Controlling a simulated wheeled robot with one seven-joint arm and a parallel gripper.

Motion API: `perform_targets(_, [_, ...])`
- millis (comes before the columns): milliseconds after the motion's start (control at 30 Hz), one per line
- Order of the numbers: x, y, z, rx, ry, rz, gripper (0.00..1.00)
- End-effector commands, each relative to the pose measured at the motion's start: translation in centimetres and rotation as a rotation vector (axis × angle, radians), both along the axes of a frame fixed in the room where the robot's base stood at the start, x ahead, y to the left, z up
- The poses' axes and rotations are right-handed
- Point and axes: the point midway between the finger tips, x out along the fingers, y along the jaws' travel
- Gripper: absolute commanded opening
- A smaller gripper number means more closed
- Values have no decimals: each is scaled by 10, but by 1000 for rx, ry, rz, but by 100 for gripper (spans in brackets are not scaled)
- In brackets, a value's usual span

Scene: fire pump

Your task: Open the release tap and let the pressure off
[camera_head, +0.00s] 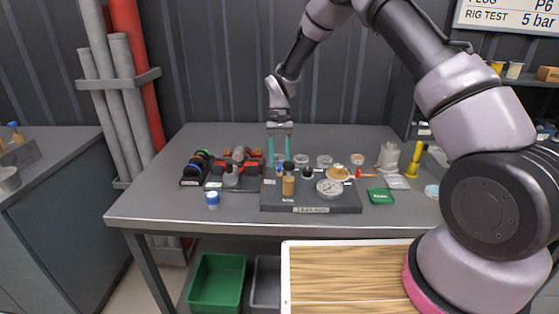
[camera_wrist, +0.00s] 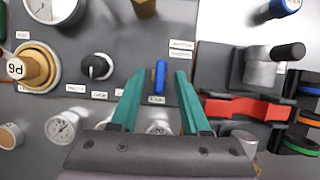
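The release tap is a small blue lever (camera_wrist: 160,77) on the grey rig plate (camera_wrist: 115,30), with a white label beside it that is too small to read surely. My gripper (camera_wrist: 160,73) has two teal fingers, spread apart, one on each side of the blue lever, with a gap on both sides. In the head view my gripper (camera_head: 279,150) points down at the back left part of the plate (camera_head: 345,206); the lever is largely hidden there. A white dial gauge (camera_head: 329,187) sits on the plate; its reading is not legible.
A black knob (camera_wrist: 97,67), a brass fitting (camera_head: 288,187) and a P6 plug (camera_wrist: 28,68) stand close to the lever. A red-based clamp (camera_head: 235,168) lies left of the plate. A blue-capped bottle (camera_head: 212,200) stands in front.

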Motion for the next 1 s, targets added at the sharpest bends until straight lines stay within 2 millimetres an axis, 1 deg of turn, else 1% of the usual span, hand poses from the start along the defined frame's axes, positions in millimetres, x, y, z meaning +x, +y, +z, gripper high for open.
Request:
perform_targets(167, [0,0,0,0,1,-1,46])
perform_targets(267, [2,0,4,0,0,-1,46])
perform_targets(367, [7,0,15,1,-2,-1,46])
perform_targets(700, [32,-1,77,0,-3,-1,46])
perform_targets(833, [38,-1,92,1,0,-1,46])
perform_targets(1000, [41,-1,99,0,1,-1,46])
